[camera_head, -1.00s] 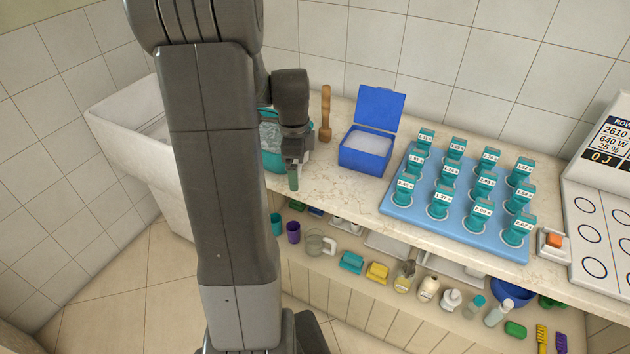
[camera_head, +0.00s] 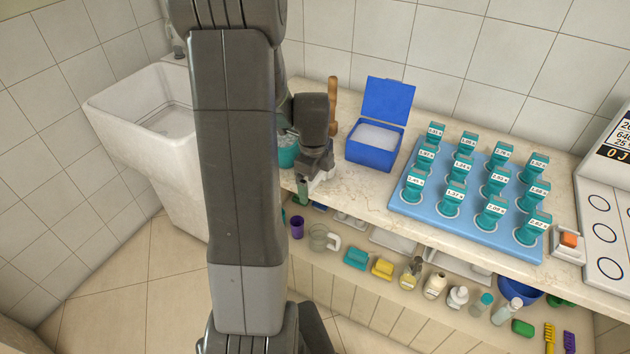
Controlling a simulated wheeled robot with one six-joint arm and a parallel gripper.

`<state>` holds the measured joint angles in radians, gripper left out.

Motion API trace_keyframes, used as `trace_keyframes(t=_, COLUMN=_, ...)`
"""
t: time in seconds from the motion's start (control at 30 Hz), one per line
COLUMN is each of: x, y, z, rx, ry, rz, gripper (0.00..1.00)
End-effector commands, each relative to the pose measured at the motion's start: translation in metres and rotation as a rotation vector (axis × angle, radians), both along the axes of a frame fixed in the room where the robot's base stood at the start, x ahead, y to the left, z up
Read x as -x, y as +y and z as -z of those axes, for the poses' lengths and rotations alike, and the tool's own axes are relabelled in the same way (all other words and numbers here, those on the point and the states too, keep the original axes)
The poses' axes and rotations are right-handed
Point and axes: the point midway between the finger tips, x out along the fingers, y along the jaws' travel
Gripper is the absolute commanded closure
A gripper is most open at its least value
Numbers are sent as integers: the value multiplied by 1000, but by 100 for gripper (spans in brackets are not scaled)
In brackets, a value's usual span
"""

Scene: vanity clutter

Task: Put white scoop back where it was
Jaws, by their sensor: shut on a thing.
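My gripper (camera_head: 309,184) points down over the front edge of the counter, left of the open blue box. It is shut on a small pale thing, which I take to be the white scoop (camera_head: 320,179); the jaws hide most of it, so its shape is unclear. A dull green piece shows at the gripper's lower tip, and I cannot tell what it belongs to. The blue box (camera_head: 367,156) stands with its lid up and holds white contents (camera_head: 377,137).
A blue rack (camera_head: 408,208) carries several labelled teal containers (camera_head: 455,195). A wooden-handled tool (camera_head: 333,100) stands behind my gripper. A teal vessel (camera_head: 287,156) is partly hidden by my arm. A white sink (camera_head: 118,108) is at left. The shelf below holds bottles and cups.

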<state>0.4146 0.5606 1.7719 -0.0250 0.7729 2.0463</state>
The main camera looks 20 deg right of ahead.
Motion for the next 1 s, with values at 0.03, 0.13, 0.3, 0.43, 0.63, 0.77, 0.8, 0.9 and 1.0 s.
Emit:
trace_keyframes(t=0.03, x=1, y=0, z=6, rx=-1, ry=3, rz=0, gripper=38)
trace_keyframes(t=0.13, x=0, y=0, z=9, rx=0, ry=0, rz=-1, gripper=38)
trace_keyframes(t=0.3, x=0, y=0, z=9, rx=1, ry=-1, rz=-1, gripper=38)
trace_keyframes(t=0.43, x=0, y=0, z=13, rx=0, ry=0, rz=-1, gripper=38)
trace_keyframes(t=0.63, x=0, y=0, z=12, rx=0, ry=0, rz=-1, gripper=0)
trace_keyframes(t=0.77, x=0, y=0, z=10, rx=0, ry=0, rz=-1, gripper=0)
trace_keyframes(t=0.8, x=0, y=0, z=8, rx=0, ry=0, rz=-1, gripper=0)
trace_keyframes(t=0.9, x=0, y=0, z=-1, rx=1, ry=-2, rz=-1, gripper=0)
trace_keyframes(t=1.0, x=0, y=0, z=-17, rx=2, ry=-5, rz=-1, gripper=0)
